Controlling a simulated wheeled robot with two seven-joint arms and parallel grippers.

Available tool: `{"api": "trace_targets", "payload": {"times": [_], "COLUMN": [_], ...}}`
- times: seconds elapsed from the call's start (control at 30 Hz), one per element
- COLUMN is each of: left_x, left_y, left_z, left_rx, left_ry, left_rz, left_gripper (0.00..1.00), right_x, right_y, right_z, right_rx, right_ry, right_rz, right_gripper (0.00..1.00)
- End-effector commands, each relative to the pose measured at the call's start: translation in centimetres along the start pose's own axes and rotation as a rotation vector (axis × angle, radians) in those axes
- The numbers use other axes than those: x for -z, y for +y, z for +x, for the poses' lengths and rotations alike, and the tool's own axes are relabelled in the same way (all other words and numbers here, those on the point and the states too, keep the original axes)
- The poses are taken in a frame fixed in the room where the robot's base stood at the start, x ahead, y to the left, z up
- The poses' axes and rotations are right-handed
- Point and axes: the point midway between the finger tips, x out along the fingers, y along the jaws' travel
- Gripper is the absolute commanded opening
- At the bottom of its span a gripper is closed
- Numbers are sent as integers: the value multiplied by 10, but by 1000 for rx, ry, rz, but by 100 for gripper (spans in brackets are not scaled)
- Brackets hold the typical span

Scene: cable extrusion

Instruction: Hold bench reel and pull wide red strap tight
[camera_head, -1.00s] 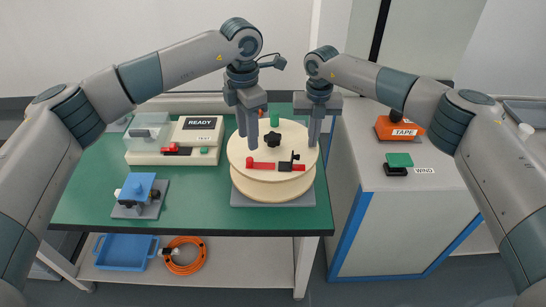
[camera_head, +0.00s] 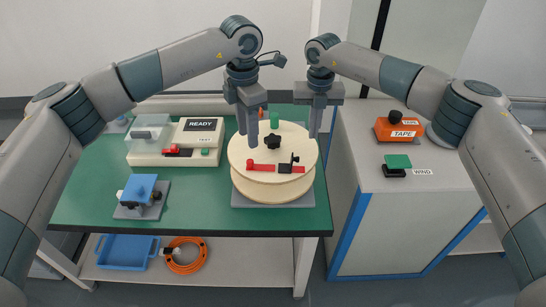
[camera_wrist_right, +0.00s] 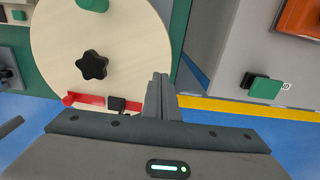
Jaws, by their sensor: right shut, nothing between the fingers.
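The bench reel (camera_head: 255,188) is a pale two-disc drum on a grey base on the green bench, with a black star knob (camera_head: 273,141) on top. A short wide red strap (camera_head: 268,167) lies across its front, with a black clip (camera_head: 288,163) on it. The strap also shows in the right wrist view (camera_wrist_right: 90,100). My left gripper (camera_head: 247,142) points down over the reel's left back part, its fingers slightly apart. Whether they touch the reel I cannot tell. My right gripper (camera_head: 315,136) is shut and empty at the reel's right back edge, apart from the strap.
A READY tester (camera_head: 195,138) and a blue fixture (camera_head: 142,190) stand left of the reel. A grey cabinet at right bears an orange TAPE unit (camera_head: 398,129) and a green WIND button (camera_head: 398,161). A blue tray (camera_head: 127,252) and orange cable (camera_head: 185,256) lie below.

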Motion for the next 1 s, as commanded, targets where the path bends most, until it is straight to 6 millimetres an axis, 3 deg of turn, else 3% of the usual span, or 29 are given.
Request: {"api": "trace_targets", "payload": {"times": [0.3,0.77,1.0], "left_x": [0,0,0], "left_y": [0,0,0], "left_z": [-7,-6,1], "left_rx": [0,0,0], "left_ry": [0,0,0], "left_rz": [0,0,0], "left_gripper": [34,34,34], "right_x": [0,0,-1], "right_y": [0,0,0], "right_z": [-18,-20,-37], "right_rx": [1,1,1], "right_ry": [1,0,-3], "right_rz": [0,1,1], "right_gripper": [0,0,0]}}
